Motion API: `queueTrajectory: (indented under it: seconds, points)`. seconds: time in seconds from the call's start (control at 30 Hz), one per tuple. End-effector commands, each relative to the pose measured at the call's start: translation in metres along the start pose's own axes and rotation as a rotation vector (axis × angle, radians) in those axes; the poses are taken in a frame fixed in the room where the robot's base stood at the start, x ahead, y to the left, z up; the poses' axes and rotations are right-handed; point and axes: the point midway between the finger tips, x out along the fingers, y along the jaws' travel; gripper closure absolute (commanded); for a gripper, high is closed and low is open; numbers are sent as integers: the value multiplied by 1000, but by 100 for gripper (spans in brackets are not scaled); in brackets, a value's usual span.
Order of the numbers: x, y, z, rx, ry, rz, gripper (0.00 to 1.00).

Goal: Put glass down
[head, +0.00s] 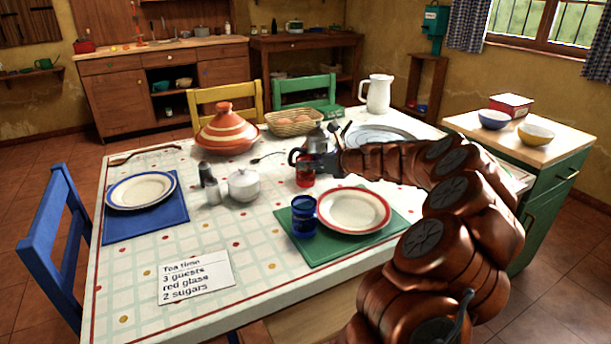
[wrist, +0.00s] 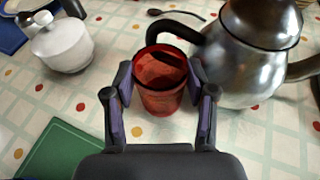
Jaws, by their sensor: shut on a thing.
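A red glass (head: 305,178) is at the middle of the table, behind the green placemat. In the wrist view the red glass (wrist: 162,85) is upright between the fingers of my gripper (wrist: 163,92), which are shut on its sides. My gripper (head: 304,160) also shows at the end of my copper arm in the head view. I cannot tell whether the glass's base touches the tablecloth.
The table (head: 140,270) holds a white sugar bowl (head: 244,185), a blue glass (head: 304,216), a red-rimmed plate (head: 353,211) on a green placemat (head: 330,252), a tagine (head: 227,132) and a note (head: 196,277). Tablecloth is clear left of the green placemat.

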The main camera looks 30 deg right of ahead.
Motion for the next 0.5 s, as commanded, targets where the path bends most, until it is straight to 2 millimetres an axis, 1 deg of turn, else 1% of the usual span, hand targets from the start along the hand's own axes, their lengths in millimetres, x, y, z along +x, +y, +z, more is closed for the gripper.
queueTrajectory:
  seconds: [0.03,0.17,0.5]
  points:
    - [0,0,0,0,0,0,87]
    - [0,0,0,0,0,-1,100]
    - [-1,0,3,0,0,-1,100]
